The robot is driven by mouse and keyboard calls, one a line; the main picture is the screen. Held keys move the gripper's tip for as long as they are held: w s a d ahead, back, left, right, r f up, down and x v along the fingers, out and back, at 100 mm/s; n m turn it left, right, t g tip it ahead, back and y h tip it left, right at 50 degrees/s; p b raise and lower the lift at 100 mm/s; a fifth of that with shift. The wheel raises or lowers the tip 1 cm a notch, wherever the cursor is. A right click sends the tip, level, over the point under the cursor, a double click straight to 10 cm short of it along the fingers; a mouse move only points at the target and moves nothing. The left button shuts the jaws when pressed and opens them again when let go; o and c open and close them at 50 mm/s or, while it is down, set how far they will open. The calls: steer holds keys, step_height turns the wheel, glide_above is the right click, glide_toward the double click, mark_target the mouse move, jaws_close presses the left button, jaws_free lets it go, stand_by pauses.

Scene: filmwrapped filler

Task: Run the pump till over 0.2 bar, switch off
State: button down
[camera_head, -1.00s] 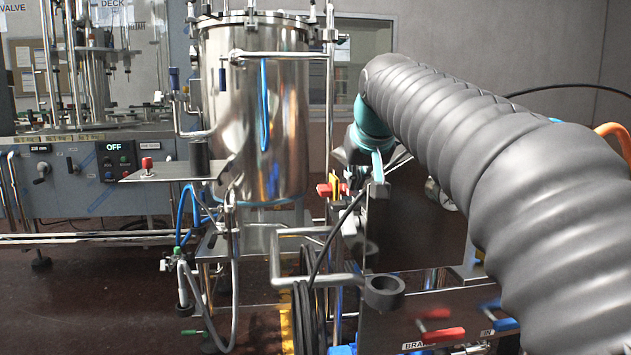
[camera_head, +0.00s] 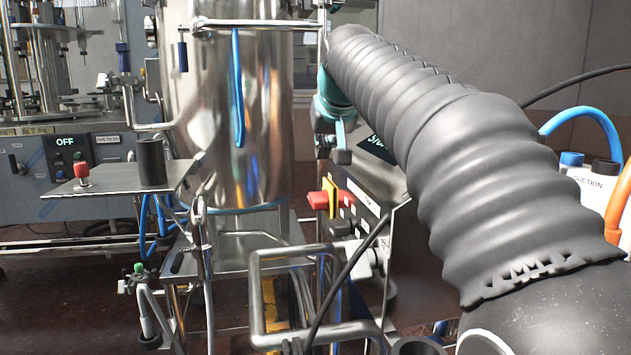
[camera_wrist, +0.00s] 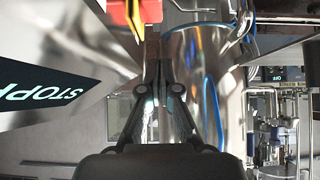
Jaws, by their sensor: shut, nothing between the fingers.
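A control panel (camera_head: 371,205) stands right of the steel tank, with a red and yellow rotary switch (camera_head: 328,199) and a row of small buttons at its left end. Its dark display (camera_head: 380,147) is partly hidden by my arm. In the wrist view the display (camera_wrist: 40,92) shows letters reading "STOPP", cut off at the edge. The red and yellow switch (camera_wrist: 135,14) shows at the top of that view. My gripper (camera_wrist: 158,75) is shut and empty, below the switch in that view. In the head view my gripper (camera_head: 337,150) hangs above the switch, apart from it. No pressure reading is legible.
The steel tank (camera_head: 190,100) stands left of the panel. A bent tube frame (camera_head: 258,300) and a dark cable (camera_head: 350,265) are in front of it. Suction bottles and hoses (camera_head: 590,178) are at right.

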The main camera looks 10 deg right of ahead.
steer(key=w, duration=0.1)
glide_above(316, 202)
step_height(316, 202, down, 7)
steer(key=shift+d+f+b, duration=0.1)
steer(key=shift+b, duration=0.3)
step_height(316, 202, down, 2)
steer(key=shift+f+b, duration=0.1)
steer(key=shift+b, duration=0.25)
steer(key=shift+f, duration=0.85)
steer(key=shift+s+f+b, duration=0.5)
steer(key=shift+s+f, duration=0.1)
steer(key=shift+f, duration=0.3)
steer(key=shift+r, duration=0.1)
